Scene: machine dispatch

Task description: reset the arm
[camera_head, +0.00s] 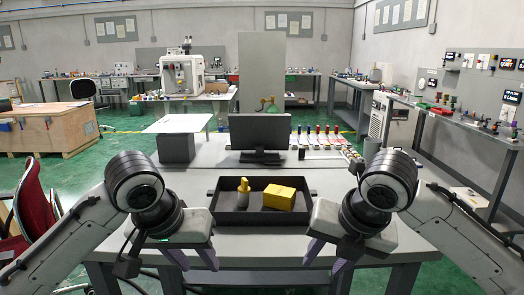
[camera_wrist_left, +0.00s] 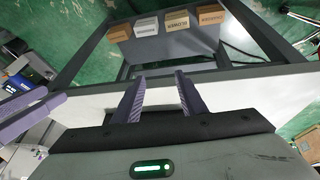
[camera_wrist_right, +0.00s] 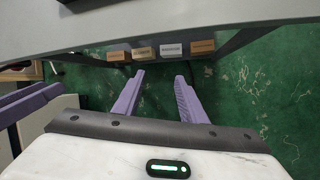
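My left gripper (camera_head: 196,262) hangs at the front edge of the grey table, left of the dark tray, with its purple fingers pointing down. Its fingers are apart with nothing between them in the left wrist view (camera_wrist_left: 160,78). My right gripper (camera_head: 327,258) hangs in a similar pose right of the tray's front. It is open and empty in the right wrist view (camera_wrist_right: 160,76). Both arms are bent inward, roughly mirrored. Neither gripper touches the tray or its contents.
The dark tray (camera_head: 232,215) on the table holds a yellow-topped bottle (camera_head: 243,193) and a yellow box (camera_head: 279,197). A monitor (camera_head: 260,134) stands behind it. Several small boxes (camera_wrist_right: 171,49) sit below table level. A red chair (camera_head: 36,212) stands at left.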

